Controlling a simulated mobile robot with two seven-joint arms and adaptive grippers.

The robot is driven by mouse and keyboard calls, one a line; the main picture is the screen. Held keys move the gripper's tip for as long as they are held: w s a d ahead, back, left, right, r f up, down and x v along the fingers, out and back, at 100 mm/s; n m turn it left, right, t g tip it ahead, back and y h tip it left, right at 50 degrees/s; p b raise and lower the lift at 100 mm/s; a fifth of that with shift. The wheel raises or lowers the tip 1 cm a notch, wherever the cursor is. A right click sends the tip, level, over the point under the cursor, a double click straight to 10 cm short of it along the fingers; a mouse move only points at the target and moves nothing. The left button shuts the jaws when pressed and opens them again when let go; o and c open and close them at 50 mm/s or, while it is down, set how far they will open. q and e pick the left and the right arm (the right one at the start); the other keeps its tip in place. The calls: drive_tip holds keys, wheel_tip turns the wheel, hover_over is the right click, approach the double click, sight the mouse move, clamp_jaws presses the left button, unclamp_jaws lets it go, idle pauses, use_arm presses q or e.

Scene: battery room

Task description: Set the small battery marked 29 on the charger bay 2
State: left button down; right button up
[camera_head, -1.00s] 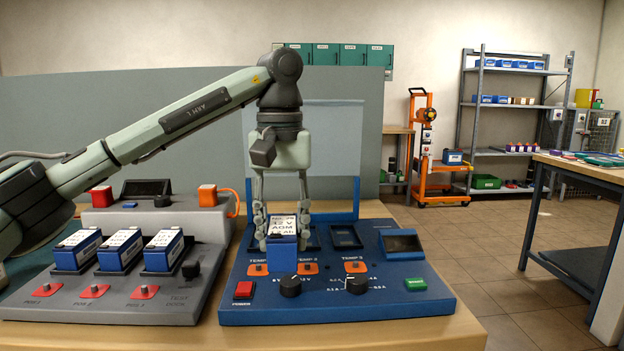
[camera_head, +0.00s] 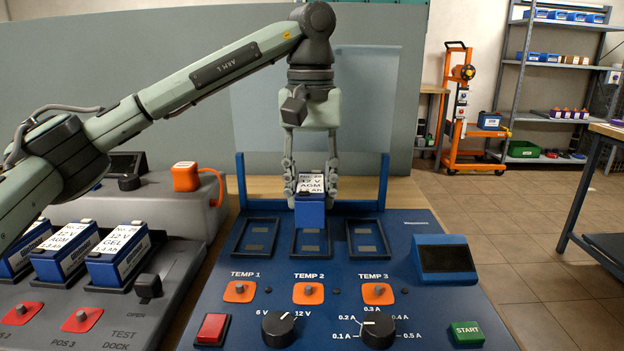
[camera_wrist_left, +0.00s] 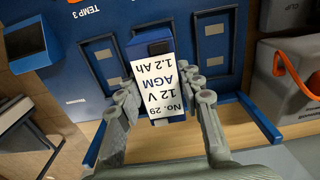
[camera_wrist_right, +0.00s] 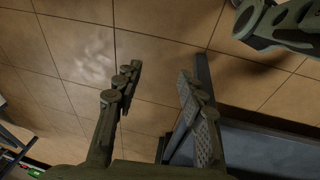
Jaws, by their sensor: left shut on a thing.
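My left gripper (camera_head: 310,190) is shut on the small battery marked 29 (camera_head: 310,213), a blue block with a white label reading 12 V AGM. In the left wrist view the label of the battery (camera_wrist_left: 160,88) reads No. 29, 1.2 Ah. The battery is upright over the rear part of the middle bay, bay 2 (camera_head: 311,246), behind TEMP 2 on the blue charger (camera_head: 218,325). The front of that bay shows bare; whether the battery touches it I cannot tell. My right gripper (camera_wrist_right: 155,85) is open and empty above the tiled floor.
Empty bays lie left (camera_head: 255,238) and right (camera_head: 367,239) of the middle one. A blue frame post (camera_head: 383,180) stands at the charger's back right. The grey test dock (camera_head: 165,300) at left holds several blue batteries. Knobs and buttons line the charger's front.

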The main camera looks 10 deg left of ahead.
use_arm(q)
wheel_tip(320, 180, down, 3)
drive_tip(key=shift+f+b, duration=0.1)
drive_tip(key=shift+b, duration=0.85)
drive_tip(key=shift+w+f, duration=0.1)
drive_tip(key=shift+f, duration=0.2)
use_arm(e)
drive_tip(key=w+r, duration=0.3)
drive_tip(key=r, duration=0.4)
drive_tip(key=shift+w+a+t, duration=0.15)
drive_tip(key=shift+a+t, duration=0.15)
drive_tip(key=shift+r, duration=0.3)
drive_tip(key=shift+w+d, duration=0.1)
use_arm(q)
drive_tip(key=shift+f+b, duration=0.3)
drive_tip(key=shift+f, duration=0.3)
use_arm(e)
drive_tip(key=shift+f, duration=0.35)
use_arm(q)
drive_tip(key=c, duration=1.3)
unclamp_jaws()
